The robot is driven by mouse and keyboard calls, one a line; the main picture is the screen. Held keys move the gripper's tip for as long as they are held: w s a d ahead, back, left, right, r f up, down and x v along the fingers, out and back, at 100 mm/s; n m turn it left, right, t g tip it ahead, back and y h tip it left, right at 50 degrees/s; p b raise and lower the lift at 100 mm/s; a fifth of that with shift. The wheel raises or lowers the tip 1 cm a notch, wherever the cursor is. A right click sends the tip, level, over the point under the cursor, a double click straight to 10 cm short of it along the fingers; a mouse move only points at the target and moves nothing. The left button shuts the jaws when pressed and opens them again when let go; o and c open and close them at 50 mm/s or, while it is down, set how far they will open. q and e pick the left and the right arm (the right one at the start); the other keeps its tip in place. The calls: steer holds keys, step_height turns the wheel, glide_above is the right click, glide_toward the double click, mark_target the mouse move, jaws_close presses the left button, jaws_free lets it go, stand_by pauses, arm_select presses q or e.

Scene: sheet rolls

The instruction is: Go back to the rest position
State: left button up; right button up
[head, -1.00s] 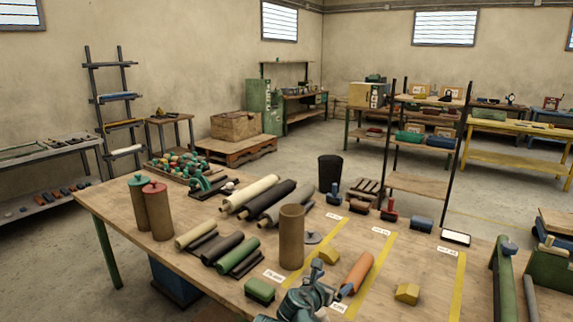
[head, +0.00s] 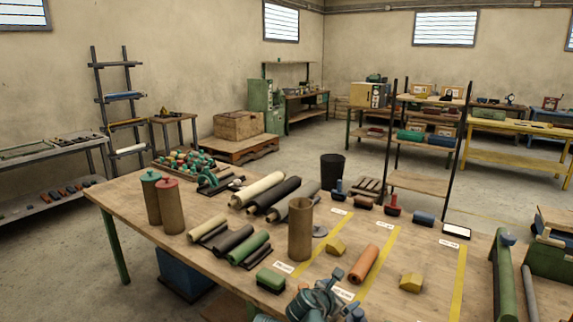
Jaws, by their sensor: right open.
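My right gripper (head: 345,290) is at the bottom middle of the head view, at the front of the wooden table (head: 130,220). It is open and empty, just short of an orange roll (head: 364,263) lying between two yellow floor-style strips on the tabletop. The roll is apart from the fingers. My left gripper does not show.
An upright brown tube (head: 300,230), a green block (head: 271,280) and yellow wedges (head: 411,283) stand close to the right gripper. Several rolls (head: 280,195) lie further back. Two capped tubes (head: 170,207) stand at the left. The table's right middle has clear patches.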

steer(key=s+d+f+m+g, duration=0.1)
steer(key=m, duration=0.1)
steer(key=s+d+f+m+g, duration=0.1)
steer(key=s+f+m, duration=0.1)
steer(key=m, duration=0.1)
steer(key=s+d+f+m+g+y, duration=0.1)
steer(key=m, duration=0.1)
steer(key=shift+s+d+f, duration=0.1)
steer(key=shift+s+f, duration=0.05)
steer(key=shift+f, duration=0.15)
steer(key=s+a+f+m+g+y, duration=0.2)
steer(key=s+f+m+g+y, duration=0.35)
steer(key=s+m, duration=0.85)
steer(key=s+a+f+g+b, duration=0.1)
steer(key=s+a+f+b, duration=0.2)
steer(key=a+f+b, duration=0.75)
step_height(320, 180, up, 13)
steer(key=p, duration=1.3)
steer(key=shift+s+a+p, duration=0.15)
steer(key=shift+s+p, duration=0.1)
steer(key=shift+p, duration=0.1)
